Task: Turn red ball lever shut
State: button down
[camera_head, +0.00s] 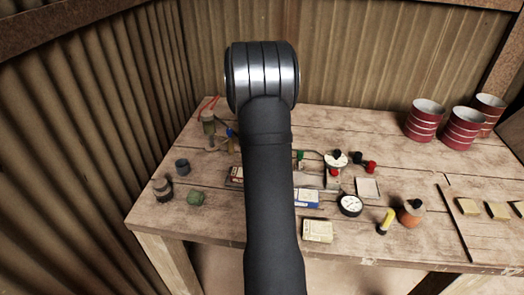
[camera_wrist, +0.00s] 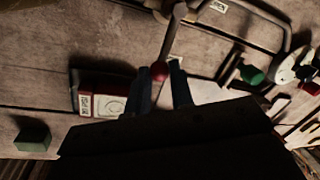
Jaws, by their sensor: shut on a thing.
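In the wrist view, the red ball (camera_wrist: 159,71) sits at the end of a grey lever bar (camera_wrist: 173,36) that runs up toward the top of the picture. My gripper (camera_wrist: 161,80) has its two dark blue fingers on either side of the ball, shut on it. The lever's far end is near the top edge, where its mount is only partly seen. In the head view my arm covers the gripper and the lever with its red ball.
A red and white box (camera_wrist: 104,97) with a label lies left of the fingers. A green knob (camera_wrist: 252,75) and a round white part (camera_wrist: 291,64) are to the right. In the head view, a gauge (camera_head: 350,205), an orange pot (camera_head: 411,212) and red cans (camera_head: 463,129) stand on the table.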

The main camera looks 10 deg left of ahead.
jog(key=shift+a+r, duration=0.1)
jog(key=c, duration=1.3)
grip_release()
jog(key=a+r, duration=0.1)
jog(key=r, duration=0.4)
jog(key=s+r, duration=0.1)
jog(key=r, duration=0.5)
jog(key=a+r, duration=0.1)
jog(key=r, duration=0.5)
jog(key=shift+s+a, duration=0.35)
jog(key=shift+s, duration=0.05)
jog(key=d+f, duration=0.1)
jog(key=f, duration=0.4)
jog(key=w+d+f, duration=0.1)
jog(key=f, duration=1.1)
jog(key=shift+w+d+f, duration=0.1)
jog(key=shift+w+d, duration=0.3)
